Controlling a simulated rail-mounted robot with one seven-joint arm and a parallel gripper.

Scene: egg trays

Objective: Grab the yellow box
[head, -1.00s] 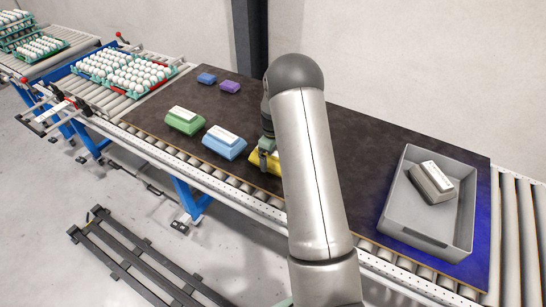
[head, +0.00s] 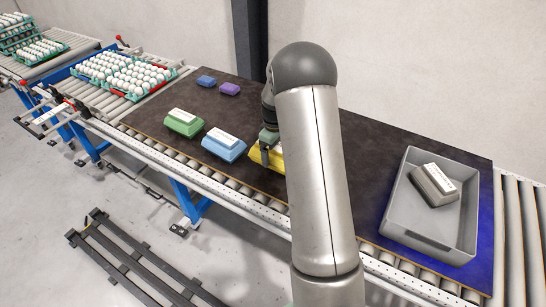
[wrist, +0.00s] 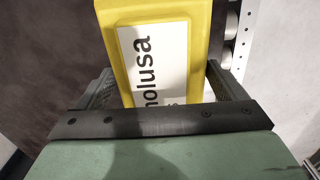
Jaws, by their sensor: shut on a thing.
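The yellow box (head: 256,156) is at the front edge of the dark board, right of the blue box, and my arm hides much of it in the head view. In the wrist view the yellow box (wrist: 122,72) fills the space between the two fingers, its white label with black lettering facing the camera. My gripper (wrist: 160,88) is shut on the yellow box, one finger on each side. In the head view my gripper (head: 268,146) is partly hidden behind my arm. Whether the box touches the board is hard to tell.
A blue box (head: 224,148) and a green box (head: 184,125) sit to the left. A grey bin (head: 395,210) at right holds a grey-brown box (head: 428,188) and has free room.

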